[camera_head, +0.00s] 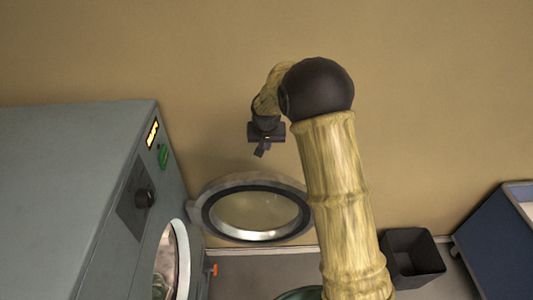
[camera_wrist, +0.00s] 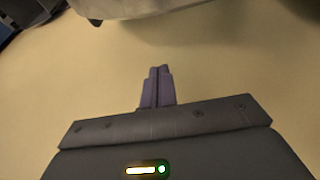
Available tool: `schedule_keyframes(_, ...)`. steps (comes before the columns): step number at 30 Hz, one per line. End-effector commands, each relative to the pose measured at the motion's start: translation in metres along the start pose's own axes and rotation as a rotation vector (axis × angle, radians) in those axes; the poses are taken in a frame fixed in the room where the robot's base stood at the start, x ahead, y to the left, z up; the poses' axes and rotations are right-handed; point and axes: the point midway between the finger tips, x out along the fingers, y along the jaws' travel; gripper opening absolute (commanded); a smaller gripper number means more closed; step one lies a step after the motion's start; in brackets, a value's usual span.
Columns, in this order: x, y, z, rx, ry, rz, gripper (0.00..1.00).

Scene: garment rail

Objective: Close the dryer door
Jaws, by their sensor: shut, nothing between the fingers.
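The dryer (camera_head: 75,180) is a grey machine at the left of the head view, with a dark knob and a lit display on its front. Its round door (camera_head: 252,211), with a glass centre and dark ring, stands swung open to the right of the machine. The round opening (camera_head: 172,262) shows at the lower edge, with something greenish inside. My gripper (camera_head: 262,151) is shut and empty, above the door and apart from it in the picture. In the wrist view my gripper's fingers (camera_wrist: 157,72) are together against the tan wall. A pale blurred shape at the top cannot be identified.
A black bin (camera_head: 412,257) stands on the floor at the right. A blue container (camera_head: 495,245) with a pale rim is at the far right edge. An orange item (camera_head: 213,270) shows beside the dryer. The tan wall (camera_head: 430,90) behind is bare.

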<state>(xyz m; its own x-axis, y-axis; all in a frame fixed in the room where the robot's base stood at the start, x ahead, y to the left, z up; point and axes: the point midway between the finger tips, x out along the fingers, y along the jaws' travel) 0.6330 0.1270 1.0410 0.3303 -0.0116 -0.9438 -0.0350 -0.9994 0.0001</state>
Motion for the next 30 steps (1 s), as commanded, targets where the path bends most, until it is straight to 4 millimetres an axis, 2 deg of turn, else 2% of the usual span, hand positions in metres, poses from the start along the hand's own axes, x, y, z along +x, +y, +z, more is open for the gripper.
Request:
schedule_keyframes(20,0.092,0.001,0.0,0.0,-0.002,0.001,0.0)
schedule_keyframes(30,0.079,0.0,0.033,-0.002,-0.001,0.0,0.0)
